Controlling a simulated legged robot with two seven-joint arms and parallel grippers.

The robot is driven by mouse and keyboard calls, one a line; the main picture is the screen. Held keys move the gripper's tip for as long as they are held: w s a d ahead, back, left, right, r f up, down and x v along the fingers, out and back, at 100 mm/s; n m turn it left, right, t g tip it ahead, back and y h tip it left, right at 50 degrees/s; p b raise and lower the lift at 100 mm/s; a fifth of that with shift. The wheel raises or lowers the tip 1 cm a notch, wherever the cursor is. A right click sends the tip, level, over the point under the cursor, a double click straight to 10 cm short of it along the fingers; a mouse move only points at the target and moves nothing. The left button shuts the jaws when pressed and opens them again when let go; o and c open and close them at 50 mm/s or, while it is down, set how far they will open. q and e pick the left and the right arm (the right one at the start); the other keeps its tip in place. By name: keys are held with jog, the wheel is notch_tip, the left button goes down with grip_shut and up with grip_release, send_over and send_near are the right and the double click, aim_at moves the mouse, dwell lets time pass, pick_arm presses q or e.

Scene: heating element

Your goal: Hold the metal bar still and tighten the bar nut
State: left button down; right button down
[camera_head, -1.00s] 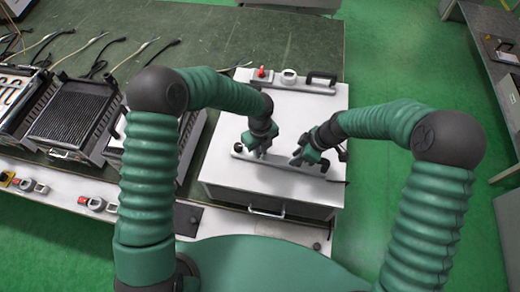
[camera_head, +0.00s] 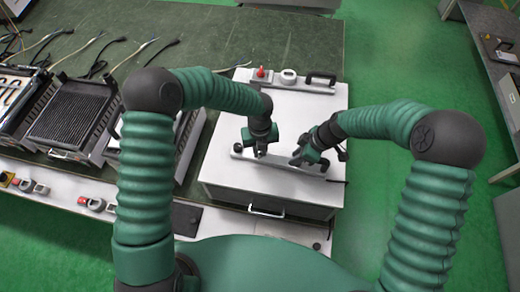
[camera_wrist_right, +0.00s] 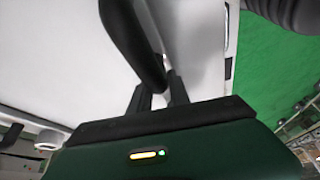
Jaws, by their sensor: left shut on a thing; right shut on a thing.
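The metal bar (camera_head: 280,167) is a long light strip lying across the white box top, with dark round ends. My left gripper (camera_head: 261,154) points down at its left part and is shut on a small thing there. That thing is hidden by the fingers; its place on the bar fits the bar nut. My right gripper (camera_head: 296,161) reaches in tilted from the right and is shut on the bar near its middle. In the right wrist view, the right fingers (camera_wrist_right: 163,100) close on a pale part, with a dark curved shape just beyond that I cannot identify.
The white box (camera_head: 230,180) has a front handle (camera_head: 266,213). A panel behind it carries a red knob (camera_head: 261,72), a round dial (camera_head: 288,76) and a black handle (camera_head: 320,79). Heater units (camera_head: 68,110) with cables crowd the left. Green floor is free at right.

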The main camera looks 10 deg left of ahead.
aim_at(260, 154)
pick_arm(q)
jog(key=shift+s, duration=0.1)
pick_arm(e)
jog(key=shift+w, duration=0.1)
pick_arm(q)
jog(key=c, duration=1.3)
grip_release()
jog(key=shift+c, duration=0.2)
notch_tip(260, 154, up, 12)
jog(key=shift+f, duration=0.1)
pick_arm(e)
jog(key=c, duration=1.1)
grip_release()
jog(key=shift+c, duration=0.2)
